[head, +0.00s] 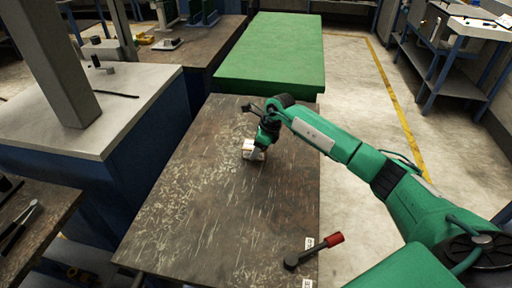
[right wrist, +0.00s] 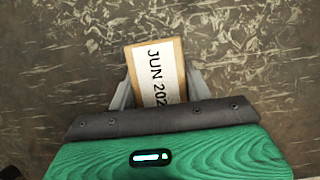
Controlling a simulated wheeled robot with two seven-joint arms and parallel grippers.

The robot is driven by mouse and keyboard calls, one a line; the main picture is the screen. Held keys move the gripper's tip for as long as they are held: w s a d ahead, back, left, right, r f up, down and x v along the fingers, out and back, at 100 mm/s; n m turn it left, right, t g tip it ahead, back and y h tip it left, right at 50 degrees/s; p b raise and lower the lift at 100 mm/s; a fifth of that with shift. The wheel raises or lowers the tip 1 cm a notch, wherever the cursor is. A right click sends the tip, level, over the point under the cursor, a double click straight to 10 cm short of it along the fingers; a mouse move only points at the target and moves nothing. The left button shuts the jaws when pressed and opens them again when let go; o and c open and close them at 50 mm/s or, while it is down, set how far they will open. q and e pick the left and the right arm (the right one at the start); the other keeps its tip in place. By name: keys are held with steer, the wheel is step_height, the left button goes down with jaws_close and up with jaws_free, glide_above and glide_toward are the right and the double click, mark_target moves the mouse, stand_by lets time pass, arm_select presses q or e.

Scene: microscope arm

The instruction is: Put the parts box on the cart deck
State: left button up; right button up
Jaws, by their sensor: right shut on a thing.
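The parts box (head: 253,150) is a small tan box with a white label, at the far middle of the dark, scratched work surface. In the right wrist view the box (right wrist: 156,72) shows its label reading "JUN 202", the rest hidden by my gripper. My right gripper (head: 258,145) reaches down over the box. In the right wrist view its two fingers (right wrist: 157,95) are shut on the box's sides. I cannot tell whether the box touches the surface or is just above it. My left gripper is not in view. I cannot clearly identify the cart deck; a flat green top (head: 272,55) stands beyond the work surface.
A red-handled tool (head: 315,250) lies at the front right of the work surface (head: 195,215). A white-topped blue bench (head: 130,90) with a grey post stands left. Blue-framed tables (head: 450,60) stand at the right back. Most of the work surface is bare.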

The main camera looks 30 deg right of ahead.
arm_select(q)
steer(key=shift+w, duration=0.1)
arm_select(e)
steer(key=o, duration=1.2)
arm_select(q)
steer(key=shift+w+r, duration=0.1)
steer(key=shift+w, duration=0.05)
arm_select(e)
steer(key=shift+r, duration=0.2)
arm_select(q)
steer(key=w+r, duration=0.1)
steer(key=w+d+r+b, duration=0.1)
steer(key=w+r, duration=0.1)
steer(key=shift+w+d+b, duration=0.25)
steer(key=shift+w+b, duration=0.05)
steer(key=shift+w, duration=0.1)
arm_select(e)
steer(key=v, duration=1.1)
steer(key=shift+s+d+r, duration=0.1)
steer(key=shift+s+r, duration=0.05)
steer(key=shift+r, duration=0.2)
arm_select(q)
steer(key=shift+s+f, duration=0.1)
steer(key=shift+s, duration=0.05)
